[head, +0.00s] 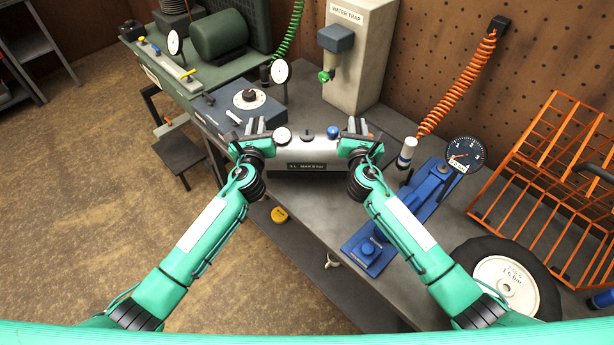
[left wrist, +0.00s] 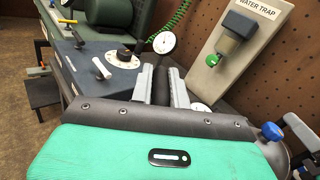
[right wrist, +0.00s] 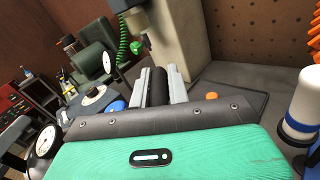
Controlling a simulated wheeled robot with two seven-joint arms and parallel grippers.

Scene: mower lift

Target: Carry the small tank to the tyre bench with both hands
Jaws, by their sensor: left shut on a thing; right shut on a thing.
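The small tank (head: 322,157) is a grey cylinder with a label, a round gauge, a dark cap and a blue knob on top. It is level, between my two hands in the head view. My left gripper (head: 256,127) is shut on its left end, around a dark bar seen between the fingers in the left wrist view. My right gripper (head: 357,127) is shut likewise at its right end. The grey tyre bench (head: 405,275) lies to the right, bearing a tyre (head: 507,284). I cannot tell whether the tank touches the worktop beneath it.
A blue tool (head: 420,195) with a pressure gauge (head: 465,154) stands right of the tank. An orange wire cage (head: 545,165) is farther right. Behind are the water trap (head: 358,60) and a grey-blue box (head: 240,108). A green compressor (head: 218,35) stands back left. Open floor lies left.

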